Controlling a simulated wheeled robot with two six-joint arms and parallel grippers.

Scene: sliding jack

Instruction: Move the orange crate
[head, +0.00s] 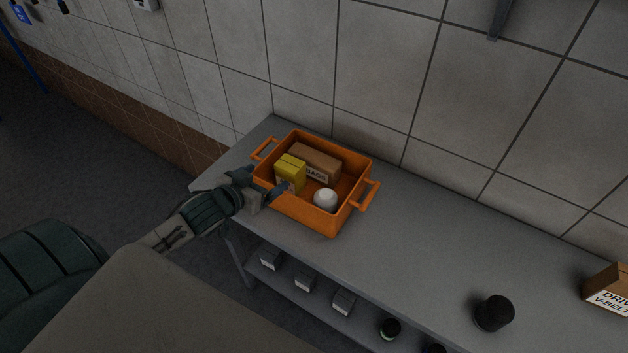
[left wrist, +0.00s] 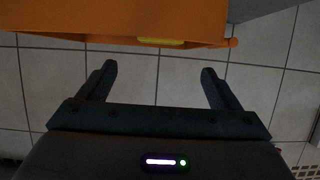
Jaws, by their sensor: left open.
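The orange crate (head: 311,210) stands on the grey table near its left end, in the head view. It has a handle at its left end and one at its right end, and holds a yellow box (head: 290,174), a brown box (head: 316,162) and a white round thing (head: 325,199). My left gripper (head: 262,181) is at the crate's near left side, fingers apart. In the left wrist view the open, empty fingers (left wrist: 157,78) lie below the orange crate wall (left wrist: 110,22) in the picture. I cannot tell whether they touch it. My right gripper is not in view.
The grey table (head: 400,258) runs along a tiled wall. A black cylinder (head: 494,313) and a cardboard box (head: 608,289) stand toward its right end. The tabletop between crate and cylinder is clear. A lower shelf holds several small boxes (head: 304,281).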

